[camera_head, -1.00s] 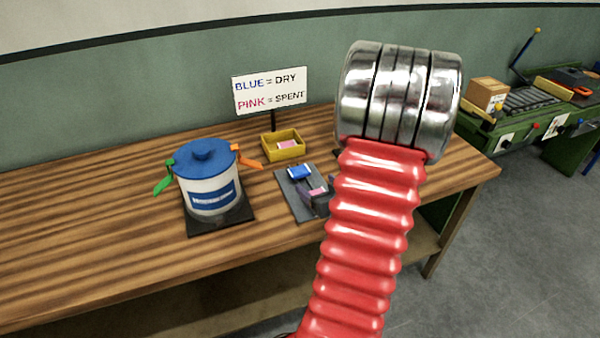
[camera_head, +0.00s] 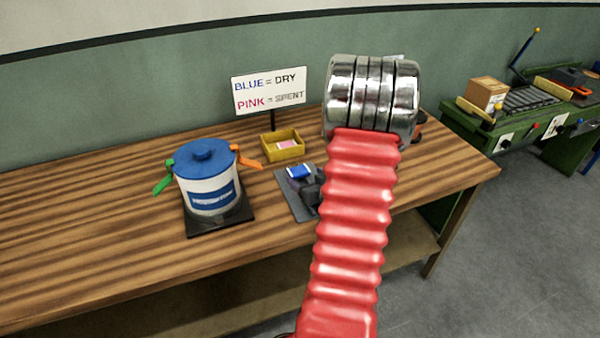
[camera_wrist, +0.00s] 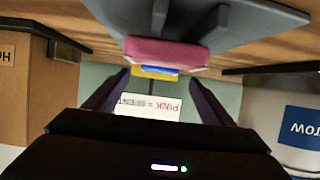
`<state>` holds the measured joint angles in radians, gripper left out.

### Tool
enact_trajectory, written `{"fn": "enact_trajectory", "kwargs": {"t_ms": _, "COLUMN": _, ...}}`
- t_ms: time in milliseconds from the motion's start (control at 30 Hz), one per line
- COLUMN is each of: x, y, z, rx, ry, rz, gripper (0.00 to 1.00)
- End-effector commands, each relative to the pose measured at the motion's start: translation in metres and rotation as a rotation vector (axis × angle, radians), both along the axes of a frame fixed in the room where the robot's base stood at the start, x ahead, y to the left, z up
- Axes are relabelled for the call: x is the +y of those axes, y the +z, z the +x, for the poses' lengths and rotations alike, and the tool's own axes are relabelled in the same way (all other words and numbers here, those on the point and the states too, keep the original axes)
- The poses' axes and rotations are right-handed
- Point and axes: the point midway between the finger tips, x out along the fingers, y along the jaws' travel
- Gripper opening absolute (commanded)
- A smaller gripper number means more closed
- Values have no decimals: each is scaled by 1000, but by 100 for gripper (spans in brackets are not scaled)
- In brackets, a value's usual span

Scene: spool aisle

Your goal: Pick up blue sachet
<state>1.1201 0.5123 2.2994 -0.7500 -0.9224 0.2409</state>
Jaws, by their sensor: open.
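The blue sachet (camera_head: 299,171) lies on the far part of a grey tray (camera_head: 285,188) on the bench. In the upside-down wrist view, only a thin strip of the blue sachet (camera_wrist: 151,69) shows behind the nearer pink sachet (camera_wrist: 166,54). My gripper (camera_head: 309,190) is over the near part of the tray in the head view, partly hidden by my arm, and it covers the pink sachet there. In the wrist view, my gripper (camera_wrist: 155,80) has its two dark fingers apart with nothing held. The pink sachet is ahead of the fingers.
A yellow bin (camera_head: 283,155) holding a pink sachet stands behind the tray. A sign (camera_head: 269,91) reads blue = dry, pink = spent. A white canister (camera_head: 210,190) with a blue lid stands left on a black base. Bare bench (camera_head: 90,215) lies further left.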

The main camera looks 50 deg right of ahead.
Motion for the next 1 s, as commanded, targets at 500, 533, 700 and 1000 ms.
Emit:
{"fn": "enact_trajectory", "kwargs": {"t_ms": 500, "x": -23, "y": -19, "z": 41, "rx": 0, "ry": 1, "rz": 0, "gripper": 77}}
{"fn": "enact_trajectory", "kwargs": {"t_ms": 533, "x": -24, "y": -19, "z": 42, "rx": 0, "ry": 1, "rz": 0, "gripper": 77}}
{"fn": "enact_trajectory", "kwargs": {"t_ms": 700, "x": -24, "y": -19, "z": 42, "rx": 0, "ry": 1, "rz": 0, "gripper": 77}}
{"fn": "enact_trajectory", "kwargs": {"t_ms": 1000, "x": -24, "y": -19, "z": 41, "rx": 0, "ry": 1, "rz": 0, "gripper": 77}}
